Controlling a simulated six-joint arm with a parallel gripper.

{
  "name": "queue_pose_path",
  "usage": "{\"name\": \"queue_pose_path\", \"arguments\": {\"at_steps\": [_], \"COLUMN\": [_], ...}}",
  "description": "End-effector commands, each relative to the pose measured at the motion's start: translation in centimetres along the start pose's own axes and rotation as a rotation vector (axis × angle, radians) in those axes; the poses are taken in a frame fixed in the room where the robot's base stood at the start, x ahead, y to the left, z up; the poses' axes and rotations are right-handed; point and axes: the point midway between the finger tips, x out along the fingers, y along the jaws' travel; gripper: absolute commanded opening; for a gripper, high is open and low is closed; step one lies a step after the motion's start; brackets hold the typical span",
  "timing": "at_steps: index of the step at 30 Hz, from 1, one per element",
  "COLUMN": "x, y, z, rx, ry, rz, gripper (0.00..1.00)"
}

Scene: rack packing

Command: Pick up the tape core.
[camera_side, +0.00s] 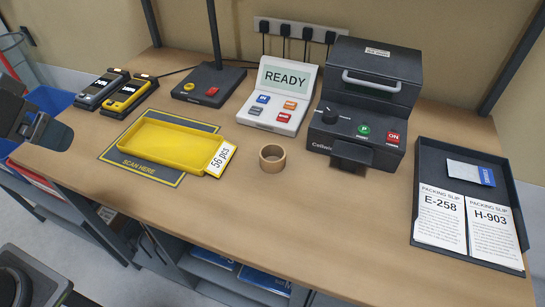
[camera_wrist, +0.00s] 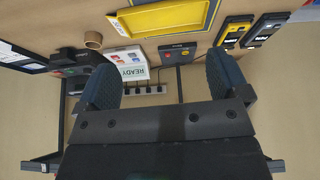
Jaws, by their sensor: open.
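The tape core (camera_side: 272,158) is a small brown cardboard ring. It stands on the wooden table in the side view, right of the yellow tray and in front of the white READY device. In the wrist view the tape core (camera_wrist: 93,40) shows small at the upper left, well away from the fingers. My gripper (camera_wrist: 167,85) has its two dark fingers wide apart with nothing between them. In the side view part of my gripper (camera_side: 45,130) is at the left edge, above the table's left side and far from the tape core.
A yellow tray (camera_side: 150,144) lies on a scan mat (camera_side: 112,152). The READY device (camera_side: 279,97) and a black sealing machine (camera_side: 362,105) stand behind the tape core. A black tray (camera_side: 425,185) with packing slips is at the right. The table (camera_side: 300,220) in front of the core is clear.

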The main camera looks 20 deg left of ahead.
Motion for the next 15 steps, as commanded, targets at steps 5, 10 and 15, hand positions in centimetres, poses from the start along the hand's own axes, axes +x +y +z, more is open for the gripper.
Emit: {"name": "queue_pose_path", "arguments": {"at_steps": [5,10,15], "x": [0.4,2.3,5.7], "y": [3.0,7.0,12.2], "z": [-6.2,-11.6,-15.6], "rx": [-0.079,-0.167,-0.254], "ry": [-0.067,-0.12,-0.16], "rz": [-0.002,-0.026,-0.065], "gripper": [0.94,0.94,0.94]}}
